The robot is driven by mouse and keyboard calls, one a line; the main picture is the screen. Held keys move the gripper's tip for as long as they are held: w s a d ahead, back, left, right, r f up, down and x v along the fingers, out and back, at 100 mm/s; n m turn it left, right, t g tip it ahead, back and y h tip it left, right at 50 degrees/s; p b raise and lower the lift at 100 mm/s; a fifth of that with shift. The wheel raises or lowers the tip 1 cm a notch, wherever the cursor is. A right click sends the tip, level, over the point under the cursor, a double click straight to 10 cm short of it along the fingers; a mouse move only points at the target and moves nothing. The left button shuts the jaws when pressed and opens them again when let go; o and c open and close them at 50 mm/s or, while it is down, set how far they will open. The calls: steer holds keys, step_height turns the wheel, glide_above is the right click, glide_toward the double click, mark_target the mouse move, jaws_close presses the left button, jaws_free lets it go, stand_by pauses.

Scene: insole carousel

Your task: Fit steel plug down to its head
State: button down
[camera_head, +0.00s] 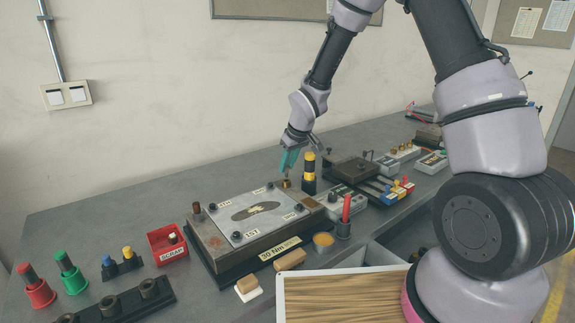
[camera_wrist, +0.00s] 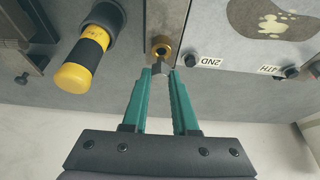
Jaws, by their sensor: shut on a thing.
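My gripper (camera_head: 290,158) has teal fingers and is at the back right corner of the fixture block. In the wrist view its fingertips (camera_wrist: 161,70) are shut on a small dark grey piece, apparently the steel plug (camera_wrist: 160,68), mostly hidden between them. A brass bushing (camera_wrist: 162,46) with a dark hole lies just beyond the tips; it also shows below the gripper in the head view (camera_head: 286,183). The plug is close to the bushing's near edge, and I cannot tell whether they touch. The fixture block (camera_head: 205,243) carries a bolted grey plate (camera_head: 212,208).
A black-and-yellow handled tool (camera_head: 309,173) stands upright close beside the gripper, left of it in the wrist view (camera_wrist: 90,58). The wall is behind.

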steer(key=shift+f, duration=1.5)
steer(key=c, duration=0.6)
jaws_free()
steer(key=v, duration=1)
steer(key=shift+s+r, duration=0.15)
steer(key=shift+r, duration=0.15)
steer(key=shift+d, duration=0.15)
